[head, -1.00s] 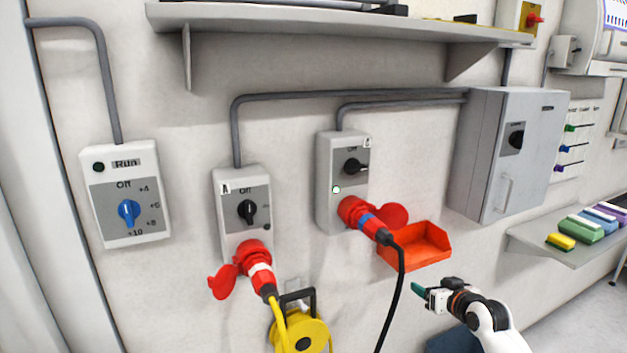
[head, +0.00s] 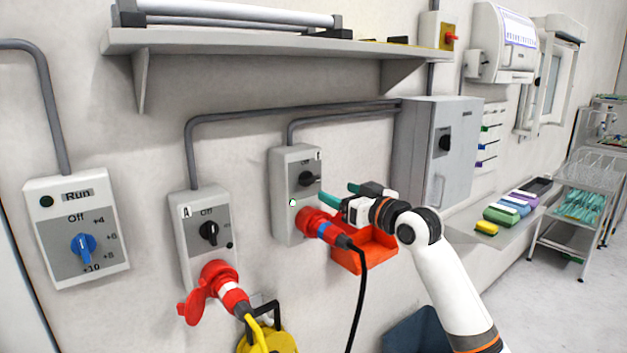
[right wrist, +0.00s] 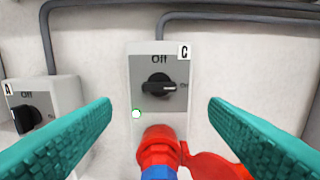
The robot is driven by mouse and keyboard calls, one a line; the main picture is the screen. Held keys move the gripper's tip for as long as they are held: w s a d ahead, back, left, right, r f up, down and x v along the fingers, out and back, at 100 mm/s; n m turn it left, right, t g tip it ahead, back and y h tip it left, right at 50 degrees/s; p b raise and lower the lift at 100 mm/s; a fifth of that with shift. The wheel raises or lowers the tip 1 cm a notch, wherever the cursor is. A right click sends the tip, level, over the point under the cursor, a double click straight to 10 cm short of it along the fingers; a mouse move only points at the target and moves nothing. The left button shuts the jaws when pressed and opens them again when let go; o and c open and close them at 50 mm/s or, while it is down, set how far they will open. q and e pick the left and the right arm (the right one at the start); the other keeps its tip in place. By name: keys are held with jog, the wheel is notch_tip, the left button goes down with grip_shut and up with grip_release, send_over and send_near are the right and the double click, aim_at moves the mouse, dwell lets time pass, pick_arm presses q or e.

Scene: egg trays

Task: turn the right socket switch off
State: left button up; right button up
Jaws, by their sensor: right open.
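The right socket box (head: 284,205) is a grey wall box with a black rotary switch (head: 308,179). In the right wrist view the box carries a "C" label, and the black switch (right wrist: 158,86) has its handle lying roughly horizontal, its white mark toward "On". A green-white lamp (right wrist: 136,114) shows at lower left of the switch. A red plug with a blue ring (head: 322,226) sits in the socket below. My right gripper (head: 340,194) is open, its teal fingers in front of the box with the switch between them in the wrist view, not visibly touching it. My left gripper is not in view.
The left socket box (head: 188,228), labelled "A", has its own switch (head: 208,232) and a red plug. An orange bin (head: 350,262) hangs just below my right gripper. A grey cabinet (head: 408,150) stands to the right, and a shelf (head: 230,42) runs above.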

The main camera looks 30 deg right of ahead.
aim_at(313, 182)
jog(key=w, duration=0.2)
jog(key=w+p, duration=0.1)
jog(key=w, duration=0.1)
jog(key=shift+r, duration=0.2)
jog(key=w, duration=0.2)
jog(key=w+a+p, duration=0.1)
jog(key=w, duration=0.1)
jog(key=shift+w+f, duration=0.1)
jog(key=shift+f, duration=0.05)
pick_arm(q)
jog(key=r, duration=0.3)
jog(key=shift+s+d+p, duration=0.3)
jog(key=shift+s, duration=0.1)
pick_arm(e)
jog(key=shift+w+d+f, duration=0.1)
jog(key=shift+w+d, duration=0.05)
jog(key=shift+w, duration=0.25)
jog(key=shift+w, duration=0.1)
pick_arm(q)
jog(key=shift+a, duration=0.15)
pick_arm(e)
jog(key=c, duration=1)
